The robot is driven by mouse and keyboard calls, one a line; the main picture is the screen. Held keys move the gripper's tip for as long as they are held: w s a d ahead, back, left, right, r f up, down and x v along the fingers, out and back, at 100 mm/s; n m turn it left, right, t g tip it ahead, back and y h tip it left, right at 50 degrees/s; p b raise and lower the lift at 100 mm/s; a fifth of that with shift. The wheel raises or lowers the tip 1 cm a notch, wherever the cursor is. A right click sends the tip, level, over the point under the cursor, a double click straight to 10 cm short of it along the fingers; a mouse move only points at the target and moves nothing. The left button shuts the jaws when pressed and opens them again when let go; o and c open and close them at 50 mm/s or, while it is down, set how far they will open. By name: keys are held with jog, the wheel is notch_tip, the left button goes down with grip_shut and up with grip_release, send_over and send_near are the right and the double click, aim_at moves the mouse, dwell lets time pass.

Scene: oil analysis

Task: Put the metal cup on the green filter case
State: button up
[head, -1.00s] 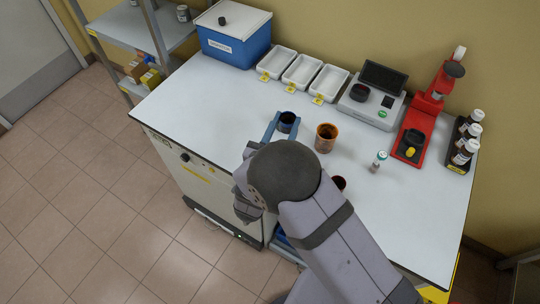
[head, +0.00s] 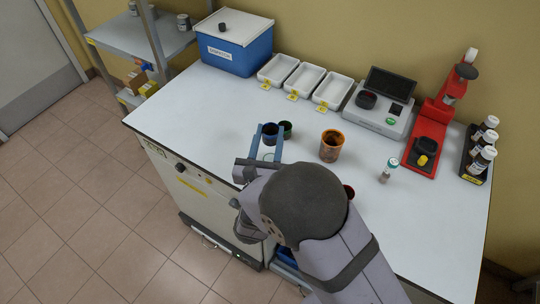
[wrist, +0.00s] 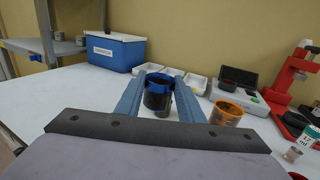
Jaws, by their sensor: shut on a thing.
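My gripper (head: 267,146) is shut on a dark cup with a blue rim (head: 269,132). In the wrist view this blue-rimmed cup (wrist: 158,92) is upright between the fingertips. I cannot tell whether it is the metal cup. A small dark round container with a green rim (head: 286,128), seemingly the green filter case, stands just right of the held cup in the head view. I cannot tell whether the two touch.
An orange stained beaker (head: 331,147) stands to the right, with a small vial (head: 389,170) beyond it. A red-rimmed container (head: 348,191) is partly hidden by my arm. White trays (head: 304,79), a scale (head: 382,109) and a red stand (head: 431,135) line the back. The left tabletop is clear.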

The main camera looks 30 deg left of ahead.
aim_at(269, 145)
jog(key=shift+f+p, duration=0.35)
jog(key=shift+f, duration=1.75)
jog(key=shift+f+p, duration=0.5)
jog(key=shift+f, duration=1.6)
jog(key=shift+f, duration=0.2)
jog(key=o, duration=1.1)
jog(key=shift+r, duration=0.1)
jog(key=shift+c, duration=0.2)
